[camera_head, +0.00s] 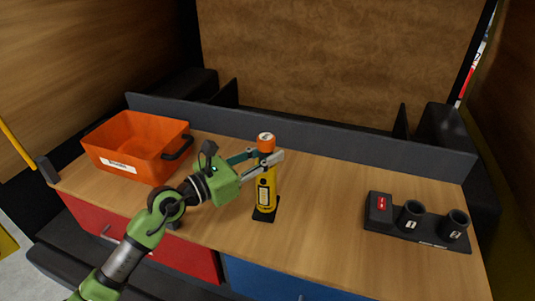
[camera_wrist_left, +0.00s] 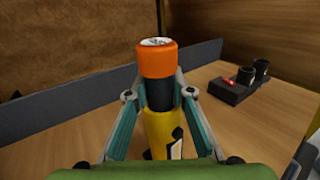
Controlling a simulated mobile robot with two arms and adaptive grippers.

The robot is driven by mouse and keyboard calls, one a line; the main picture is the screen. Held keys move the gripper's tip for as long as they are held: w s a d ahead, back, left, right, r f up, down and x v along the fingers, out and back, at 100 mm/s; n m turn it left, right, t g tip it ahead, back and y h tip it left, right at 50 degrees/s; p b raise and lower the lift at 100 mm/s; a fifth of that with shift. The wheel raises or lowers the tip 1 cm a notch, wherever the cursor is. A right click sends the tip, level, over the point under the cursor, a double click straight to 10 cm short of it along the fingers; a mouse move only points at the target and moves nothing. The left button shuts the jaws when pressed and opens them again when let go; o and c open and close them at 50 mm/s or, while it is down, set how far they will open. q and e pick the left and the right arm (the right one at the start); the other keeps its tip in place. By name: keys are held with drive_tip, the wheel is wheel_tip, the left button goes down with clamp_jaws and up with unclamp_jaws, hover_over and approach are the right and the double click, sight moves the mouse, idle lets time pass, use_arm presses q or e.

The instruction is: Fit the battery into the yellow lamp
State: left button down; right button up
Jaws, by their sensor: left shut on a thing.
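The yellow lamp (camera_head: 265,196) stands upright on a black base near the front middle of the bench; its upper part also shows in the left wrist view (camera_wrist_left: 160,128). The battery, with an orange top (camera_head: 266,141) and a black body, is upright over the lamp's top end, in line with it. The battery is large in the left wrist view (camera_wrist_left: 156,62). My left gripper (camera_head: 266,159) is shut on the battery, its fingers on either side of the black part. The fingers partly hide where battery and lamp meet, so I cannot tell how deep the battery sits.
An orange bin (camera_head: 130,147) with black handles stands at the left of the bench. A black holder (camera_head: 418,226) with two round cups and a red-marked block is at the right. A grey rail (camera_head: 340,142) runs along the back. The bench between lamp and holder is clear.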

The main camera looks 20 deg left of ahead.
use_arm(q)
drive_tip(key=shift+f+b, duration=0.4)
drive_tip(key=shift+f, duration=0.2)
drive_tip(key=shift+r+p, duration=0.4)
drive_tip(key=shift+p, duration=0.1)
idle(0.4)
drive_tip(key=shift+f+b, duration=0.3)
drive_tip(key=shift+f, duration=0.1)
drive_tip(key=shift+r+p, duration=0.35)
drive_tip(key=shift+p, duration=0.2)
idle(0.6)
drive_tip(key=c, duration=1.7)
unclamp_jaws()
drive_tip(key=v, duration=1.2)
